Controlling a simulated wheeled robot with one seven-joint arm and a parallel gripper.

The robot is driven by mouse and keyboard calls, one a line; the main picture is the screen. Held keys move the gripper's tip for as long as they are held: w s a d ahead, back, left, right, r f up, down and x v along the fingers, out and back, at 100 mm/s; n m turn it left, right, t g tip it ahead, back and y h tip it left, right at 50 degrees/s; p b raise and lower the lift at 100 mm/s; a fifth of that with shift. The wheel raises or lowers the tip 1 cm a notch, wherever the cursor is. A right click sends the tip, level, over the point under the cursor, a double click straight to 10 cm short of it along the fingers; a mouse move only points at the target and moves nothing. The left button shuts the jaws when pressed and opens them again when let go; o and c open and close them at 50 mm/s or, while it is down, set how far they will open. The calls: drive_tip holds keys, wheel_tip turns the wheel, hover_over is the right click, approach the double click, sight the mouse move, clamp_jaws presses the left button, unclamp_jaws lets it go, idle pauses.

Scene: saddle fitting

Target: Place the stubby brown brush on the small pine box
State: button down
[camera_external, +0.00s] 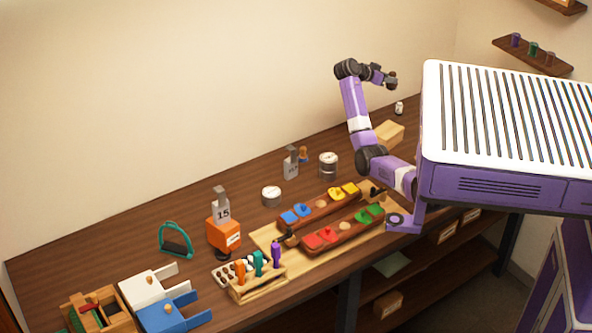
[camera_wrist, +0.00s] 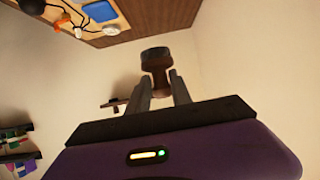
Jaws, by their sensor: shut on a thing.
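My gripper (camera_external: 388,80) is raised above the far right part of the bench. In the wrist view, my gripper (camera_wrist: 160,92) is shut on the stubby brown brush (camera_wrist: 157,62), which has a brown body and a dark end. The brush shows only as a small dark shape in the external view (camera_external: 392,76). The small pine box (camera_external: 390,131) sits on the bench below my gripper, clear of the brush. Part of its lower side is close behind my arm. I cannot make out the box in the wrist view.
A small white jar (camera_external: 399,108) stands behind the box. Wooden racks with coloured blocks (camera_external: 342,238) lie in front of my arm. Gauges (camera_external: 328,165), an orange block (camera_external: 223,235) and a tool holder (camera_external: 258,287) stand further left.

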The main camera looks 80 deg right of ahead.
drive_tip(key=p, duration=0.1)
hover_over(383, 137)
wheel_tip(383, 137, down, 22)
drive_tip(key=shift+f, duration=0.25)
idle(0.3)
drive_tip(key=shift+f, duration=0.1)
drive_tip(key=c, duration=1.6)
unclamp_jaws()
drive_tip(key=shift+f, duration=0.1)
drive_tip(key=o, duration=0.5)
drive_tip(key=shift+c, duration=0.2)
drive_tip(key=shift+r, duration=0.25)
drive_tip(key=p+v, duration=0.3)
drive_tip(key=v, duration=0.9)
drive_tip(key=shift+p, duration=0.35)
